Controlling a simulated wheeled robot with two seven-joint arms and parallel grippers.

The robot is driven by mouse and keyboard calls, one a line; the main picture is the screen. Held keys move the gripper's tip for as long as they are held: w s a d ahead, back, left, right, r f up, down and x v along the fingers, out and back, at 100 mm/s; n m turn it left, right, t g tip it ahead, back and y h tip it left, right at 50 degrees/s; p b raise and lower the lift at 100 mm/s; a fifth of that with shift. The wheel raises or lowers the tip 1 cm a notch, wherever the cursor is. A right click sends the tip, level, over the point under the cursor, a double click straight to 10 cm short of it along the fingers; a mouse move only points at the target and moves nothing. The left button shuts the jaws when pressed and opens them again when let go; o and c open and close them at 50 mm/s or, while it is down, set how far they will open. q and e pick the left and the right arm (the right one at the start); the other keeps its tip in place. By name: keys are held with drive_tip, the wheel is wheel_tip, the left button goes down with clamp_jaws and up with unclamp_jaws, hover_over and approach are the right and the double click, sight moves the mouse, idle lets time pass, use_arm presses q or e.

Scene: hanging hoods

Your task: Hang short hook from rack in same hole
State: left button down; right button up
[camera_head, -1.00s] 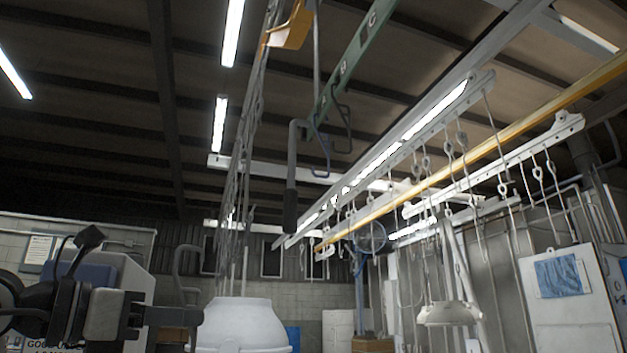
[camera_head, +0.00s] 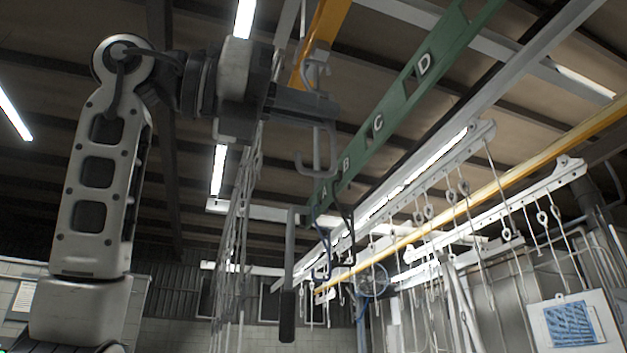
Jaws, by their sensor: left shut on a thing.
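My left gripper (camera_head: 318,108) is raised at the upper middle and is shut on a short grey hook (camera_head: 332,150). The hook's curved end points down and opens upward at the left. A green rack (camera_head: 392,108) slopes up to the right, with letters A, B, C and D beside square holes. The held hook is left of the rack in the picture; its depth gap to the holes cannot be told. A blue hook (camera_head: 316,232) hangs at the rack's lower end near A, and a dark hook (camera_head: 351,240) near B. My right gripper is not in view.
A grey bar with a dark handle (camera_head: 287,315) hangs below the gripper. Chains (camera_head: 235,220) hang to its left. A white rail (camera_head: 425,165) with several wire hooks and a yellow beam (camera_head: 500,183) run along the right.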

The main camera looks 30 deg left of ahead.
use_arm(q)
drive_tip(key=r+x, duration=0.1)
drive_tip(key=x, duration=0.6)
drive_tip(key=shift+s+d, duration=0.15)
drive_tip(key=shift+d, duration=0.4)
drive_tip(key=shift+w+d, duration=0.2)
drive_tip(key=shift+w, duration=0.1)
idle(0.4)
drive_tip(key=shift+w+d, duration=0.15)
idle(0.3)
drive_tip(key=shift+x, duration=1)
drive_tip(key=shift+w, duration=0.1)
drive_tip(key=shift+x, duration=1.4)
drive_tip(key=shift+f+b, duration=0.5)
drive_tip(key=shift+f, duration=0.25)
